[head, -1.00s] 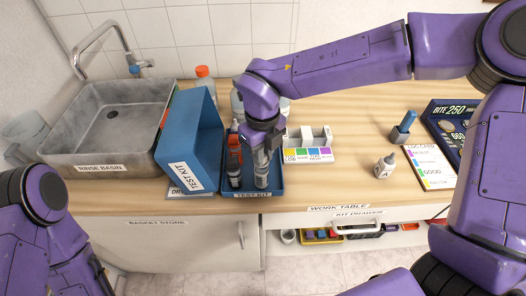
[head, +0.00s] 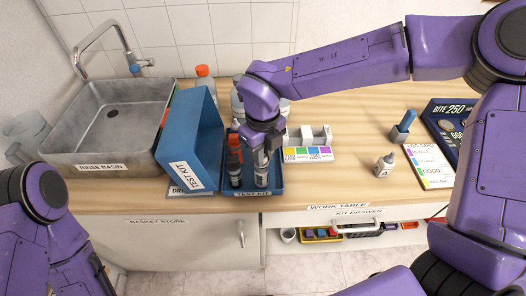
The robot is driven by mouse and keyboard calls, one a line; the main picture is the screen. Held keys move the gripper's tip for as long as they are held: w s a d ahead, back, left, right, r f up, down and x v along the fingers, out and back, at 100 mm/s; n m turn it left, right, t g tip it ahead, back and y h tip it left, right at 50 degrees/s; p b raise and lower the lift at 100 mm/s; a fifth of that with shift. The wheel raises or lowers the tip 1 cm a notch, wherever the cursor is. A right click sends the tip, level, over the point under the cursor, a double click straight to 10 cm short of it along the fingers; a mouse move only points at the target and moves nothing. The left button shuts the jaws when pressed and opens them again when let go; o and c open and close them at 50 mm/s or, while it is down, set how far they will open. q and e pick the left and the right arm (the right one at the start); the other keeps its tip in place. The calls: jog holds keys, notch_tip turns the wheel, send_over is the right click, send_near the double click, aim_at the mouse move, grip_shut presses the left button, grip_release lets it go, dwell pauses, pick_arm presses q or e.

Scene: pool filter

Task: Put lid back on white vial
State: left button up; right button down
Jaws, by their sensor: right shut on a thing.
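The blue test kit tray (head: 278,190) stands at the front edge of the work table. A dark vial with an orange-red cap (head: 235,142) stands upright in its left part. A pale, clear-looking vial (head: 261,179) stands to its right in the tray. My right gripper (head: 261,160) points straight down over this pale vial, shut at its top. The small thing between the fingers, seemingly the lid, is mostly hidden, and I cannot tell whether it is seated on the vial. My left arm shows at the lower left, but its gripper is out of view.
The open blue kit lid (head: 195,135) rises left of the tray, beside the grey rinse basin (head: 115,125). A white block with a colour strip (head: 308,153) lies right of the tray. A small white bottle (head: 384,165) and a colour card (head: 430,167) stand farther right.

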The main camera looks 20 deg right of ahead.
dwell(0.4)
jog(key=shift+c, duration=2.4)
grip_release()
jog(key=shift+r, duration=0.1)
notch_tip(320, 180, up, 7)
jog(key=p, duration=0.7)
grip_shut()
jog(key=shift+f, duration=0.2)
jog(key=shift+f+b, duration=1.95)
jog(key=shift+f, duration=0.95)
